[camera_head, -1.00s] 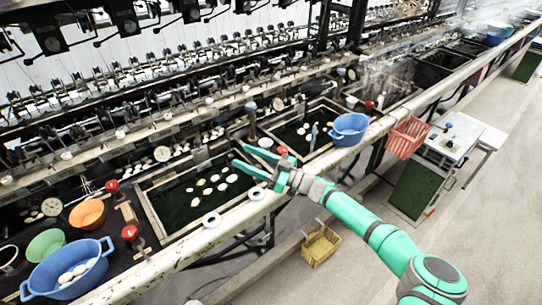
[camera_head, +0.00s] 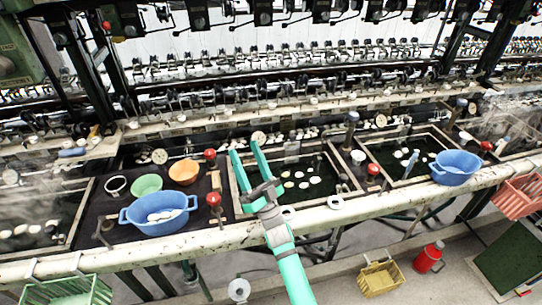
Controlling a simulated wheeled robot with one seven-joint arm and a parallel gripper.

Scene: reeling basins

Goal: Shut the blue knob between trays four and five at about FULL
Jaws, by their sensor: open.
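My gripper (camera_head: 245,147) is green, open and empty. Its two fingers point away from me over the left part of a dark water tray (camera_head: 243,207) holding several white cocoons. A blue-topped knob (camera_head: 352,117) stands on a post behind the gap between this tray and the tray to its right (camera_head: 440,134), well right of my fingertips. Another blue knob (camera_head: 462,102) stands farther right, past that second tray. I cannot read tray numbers or any FULL mark, so I cannot tell which knob is between four and five. Neither knob is touched.
Red knobs stand left (camera_head: 213,199) and right (camera_head: 373,169) of my gripper. A blue basin (camera_head: 155,228) with cocoons and another blue basin (camera_head: 455,177) sit near the front rail (camera_head: 200,240). A yellow basket (camera_head: 380,281) and red can (camera_head: 429,257) are on the floor. Machinery lines the back.

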